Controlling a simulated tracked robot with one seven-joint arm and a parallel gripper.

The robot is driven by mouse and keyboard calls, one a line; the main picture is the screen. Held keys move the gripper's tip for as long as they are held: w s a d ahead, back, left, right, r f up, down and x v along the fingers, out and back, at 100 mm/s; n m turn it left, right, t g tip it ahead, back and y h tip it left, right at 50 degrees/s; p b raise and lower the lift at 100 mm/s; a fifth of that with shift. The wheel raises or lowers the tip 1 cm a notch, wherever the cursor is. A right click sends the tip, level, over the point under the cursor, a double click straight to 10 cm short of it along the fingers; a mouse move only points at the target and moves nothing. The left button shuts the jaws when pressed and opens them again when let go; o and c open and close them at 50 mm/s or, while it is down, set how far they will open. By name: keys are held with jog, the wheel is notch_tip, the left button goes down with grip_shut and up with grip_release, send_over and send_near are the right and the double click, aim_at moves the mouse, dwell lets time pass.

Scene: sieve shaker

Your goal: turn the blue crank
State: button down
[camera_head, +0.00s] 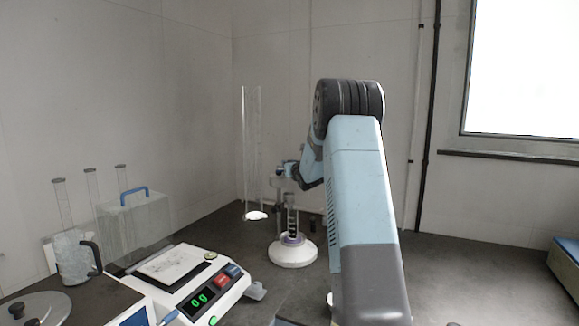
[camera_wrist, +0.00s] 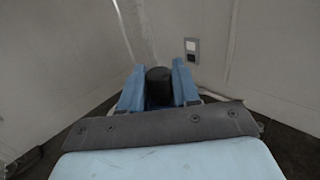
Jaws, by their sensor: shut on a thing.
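My gripper (camera_wrist: 158,78) shows in the wrist view with its two blue fingers closed on the sides of a short black cylindrical knob (camera_wrist: 159,88). In the head view my gripper (camera_head: 281,178) is small and partly hidden by my forearm, above a stand with a white round base (camera_head: 292,252). The stand has a thin upright post and a clear tube with dark markings. No blue crank arm can be told apart from my blue fingers, so I cannot tell whether the knob is its handle.
A tall clear tube (camera_head: 251,150) stands just left of the stand. A white balance (camera_head: 188,280) with a green display is at the front left. A clear box with a blue handle (camera_head: 133,190) and a jug (camera_head: 75,256) are farther left. The table right of my arm is mostly bare.

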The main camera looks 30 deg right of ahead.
jog(key=shift+r, duration=0.1)
jog(key=c, duration=0.9)
grip_release()
jog(key=shift+c, duration=0.2)
jog(key=s+a, duration=0.1)
jog(key=s, duration=1.2)
jog(key=shift+s+a, duration=0.3)
jog(key=shift+a, duration=0.05)
jog(key=shift+w, duration=0.1)
